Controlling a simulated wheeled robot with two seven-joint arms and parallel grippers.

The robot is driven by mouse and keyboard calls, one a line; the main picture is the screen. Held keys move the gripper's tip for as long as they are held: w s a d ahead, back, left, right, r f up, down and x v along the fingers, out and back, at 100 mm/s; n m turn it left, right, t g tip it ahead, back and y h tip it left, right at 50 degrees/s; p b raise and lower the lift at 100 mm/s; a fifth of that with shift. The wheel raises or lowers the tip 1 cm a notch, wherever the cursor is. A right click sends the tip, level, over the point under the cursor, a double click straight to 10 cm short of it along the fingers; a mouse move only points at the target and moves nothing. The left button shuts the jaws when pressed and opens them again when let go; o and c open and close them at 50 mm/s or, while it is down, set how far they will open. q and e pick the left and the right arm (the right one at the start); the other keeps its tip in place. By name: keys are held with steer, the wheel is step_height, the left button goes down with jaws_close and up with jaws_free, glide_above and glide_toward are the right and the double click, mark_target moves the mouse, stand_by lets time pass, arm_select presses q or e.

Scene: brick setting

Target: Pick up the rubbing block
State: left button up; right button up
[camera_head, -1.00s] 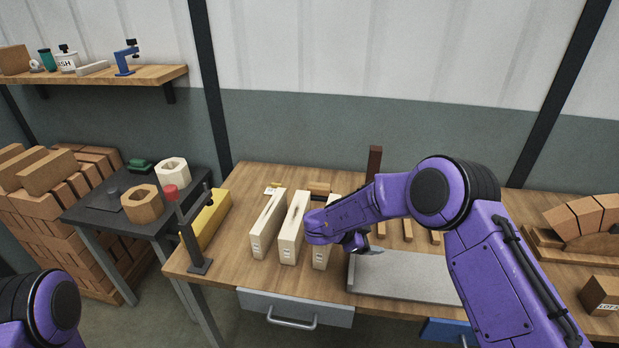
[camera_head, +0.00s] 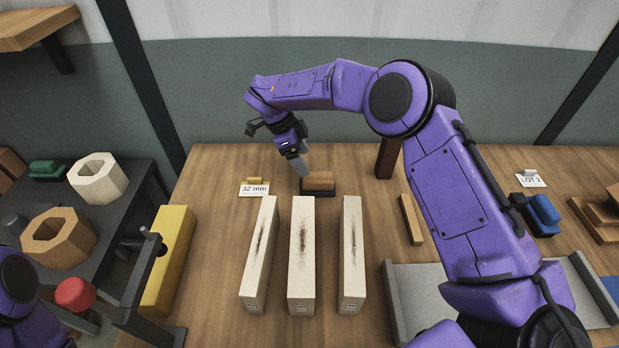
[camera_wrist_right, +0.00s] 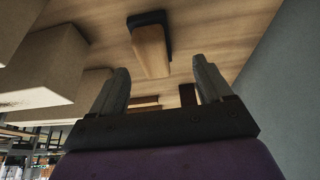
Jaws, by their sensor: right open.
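The rubbing block (camera_head: 318,181), a small wooden block on a dark base, lies on the table behind three long pale blocks. My right gripper (camera_head: 303,168) points down just left of it and above the table, and its fingertips partly overlap the block's left end in the head view. In the right wrist view the rubbing block (camera_wrist_right: 151,50) shows ahead, between and beyond the two spread fingers (camera_wrist_right: 163,78). The right gripper is open with nothing between its fingers. Only a part of my left arm shows at the lower left; its gripper is out of view.
Three pale blocks (camera_head: 302,255) with dark smudges stand in front of the rubbing block. A "32 mm" card (camera_head: 254,190) lies to its left and a dark brown post (camera_head: 388,158) stands to its right. A yellow bar (camera_head: 168,262) lies at the table's left.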

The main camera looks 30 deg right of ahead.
mark_target(317, 176)
steer(key=s+d+f, duration=0.1)
steer(key=s+d+f+p, duration=0.1)
steer(key=s, duration=0.1)
steer(key=f+p, duration=0.1)
steer(key=f, duration=0.1)
steer(key=d+f, duration=0.1)
steer(key=f, duration=0.1)
steer(key=shift+w+d+f+p, duration=0.15)
steer(key=shift+d+f+p, duration=0.05)
steer(key=shift+f+p, duration=0.2)
steer(key=shift+d+f, duration=0.1)
steer(key=shift+s, duration=0.35)
steer(key=shift+w, duration=0.1)
steer(key=c, duration=1.3)
steer(key=shift+o, duration=0.2)
step_height(317, 176, up, 9)
steer(key=shift+r+b, duration=0.1)
steer(key=shift+b, duration=1.05)
arm_select(q)
steer(key=shift+s+r, duration=0.5)
steer(key=shift+s, duration=0.05)
arm_select(e)
steer(key=shift+r, duration=0.45)
